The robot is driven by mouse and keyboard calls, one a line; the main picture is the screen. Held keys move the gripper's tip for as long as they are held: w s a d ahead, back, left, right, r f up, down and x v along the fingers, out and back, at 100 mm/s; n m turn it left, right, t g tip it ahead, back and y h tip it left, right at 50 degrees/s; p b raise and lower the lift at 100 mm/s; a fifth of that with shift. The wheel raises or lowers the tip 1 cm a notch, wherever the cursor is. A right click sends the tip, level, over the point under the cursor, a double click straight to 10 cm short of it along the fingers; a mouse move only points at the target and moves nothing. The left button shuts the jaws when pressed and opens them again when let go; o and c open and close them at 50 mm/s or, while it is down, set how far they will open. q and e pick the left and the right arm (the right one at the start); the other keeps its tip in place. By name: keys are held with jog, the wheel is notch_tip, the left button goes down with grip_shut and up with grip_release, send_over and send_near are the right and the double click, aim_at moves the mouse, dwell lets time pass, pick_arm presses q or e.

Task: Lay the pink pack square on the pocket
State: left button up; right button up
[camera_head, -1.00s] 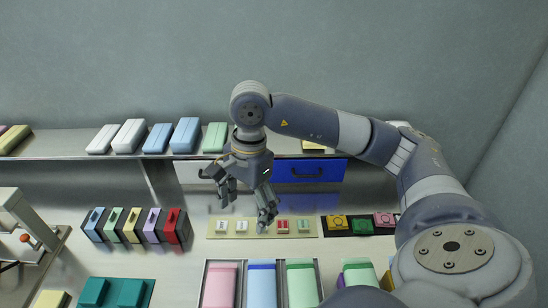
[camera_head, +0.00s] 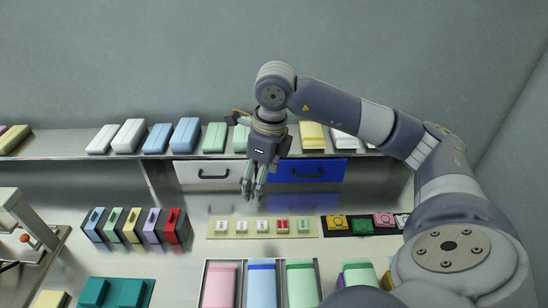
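A pink pack (camera_head: 219,287) lies at the left end of a metal tray (camera_head: 242,299) at the bottom centre, beside a blue pack (camera_head: 261,286) and a green pack (camera_head: 301,285). A teal block with two raised parts (camera_head: 112,293) sits at lower left; I cannot tell whether it is the pocket. My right gripper (camera_head: 252,194) hangs fingers down above the bench, behind the strip of small labelled blocks and well away from the pink pack. Nothing shows between its fingers. They look close together, but the view does not settle whether they are shut. My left gripper is not in view.
A cream strip with small labelled blocks (camera_head: 242,235) lies mid-bench. A row of coloured blocks (camera_head: 134,224) stands left of it, a dark mat (camera_head: 362,233) right. A back shelf (camera_head: 70,142) holds several packs, with drawers below (camera_head: 305,173). A machine frame (camera_head: 28,218) stands at far left.

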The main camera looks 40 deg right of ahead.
jog(key=d+m, duration=0.1)
jog(key=m, duration=0.2)
jog(key=w+d+r+m+h, duration=0.1)
jog(key=d+m, duration=0.1)
jog(key=m, duration=0.2)
jog(key=d+r+m, duration=0.1)
jog(key=d+m, duration=0.1)
jog(key=m, duration=0.1)
jog(key=shift+w+d+m+h, duration=0.15)
jog(key=shift+w+m+h, duration=0.1)
jog(key=shift+m+h, duration=0.05)
